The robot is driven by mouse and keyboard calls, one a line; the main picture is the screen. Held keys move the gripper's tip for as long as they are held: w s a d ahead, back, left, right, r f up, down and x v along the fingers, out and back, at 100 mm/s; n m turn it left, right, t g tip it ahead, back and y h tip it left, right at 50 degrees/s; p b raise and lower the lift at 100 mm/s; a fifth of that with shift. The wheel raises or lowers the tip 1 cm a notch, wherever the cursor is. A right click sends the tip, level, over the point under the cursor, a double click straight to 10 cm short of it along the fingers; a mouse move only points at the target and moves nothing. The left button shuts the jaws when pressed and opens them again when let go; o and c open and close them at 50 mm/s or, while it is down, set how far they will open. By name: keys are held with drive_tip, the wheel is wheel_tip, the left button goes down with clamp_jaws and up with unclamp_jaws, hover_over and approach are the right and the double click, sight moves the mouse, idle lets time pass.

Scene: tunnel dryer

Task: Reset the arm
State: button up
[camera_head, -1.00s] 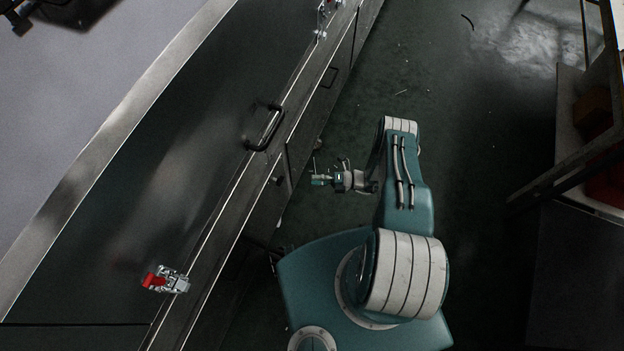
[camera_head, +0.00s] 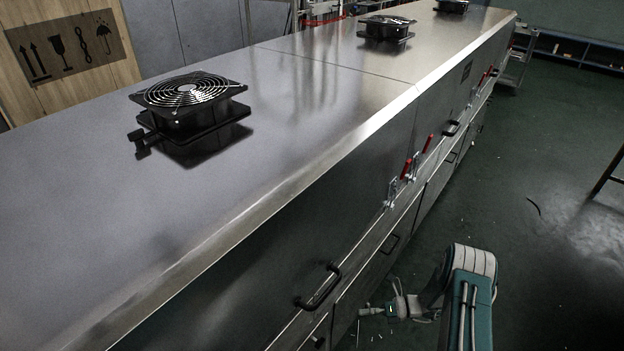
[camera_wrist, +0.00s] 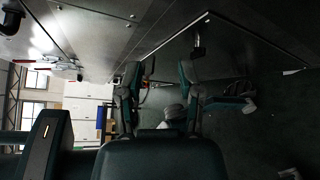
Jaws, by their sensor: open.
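My gripper (camera_head: 372,312) is at the lower right of the head view, at the end of my teal and white arm. It is beside the lower side of the long metal dryer (camera_head: 270,225), below and right of a black handle (camera_head: 322,287). In the wrist view my gripper (camera_wrist: 165,85) has its two fingers spread apart. Nothing is held between them. Most of my arm is cut off by the bottom edge of the head view.
Fans (camera_head: 190,95) sit on the dryer top. Red-handled latches (camera_head: 405,170) and more handles stick out along its side. Green floor (camera_head: 500,210) is mostly open to the right. A wooden crate (camera_head: 70,45) stands at the back left.

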wheel_tip(320, 180, up, 31)
drive_tip(key=s+a+n+g+h, duration=0.25)
drive_tip(key=n+h, duration=0.55)
drive_tip(key=n, duration=0.8)
drive_tip(key=s+d+r+n+t+h, duration=0.1)
drive_tip(key=s+r+n+t+h, duration=0.6)
drive_tip(key=s+r+n, duration=0.8)
drive_tip(key=shift+s+d+r+t+h, duration=0.4)
drive_tip(key=shift+s+r, duration=0.45)
drive_tip(key=shift+s, duration=1.9)
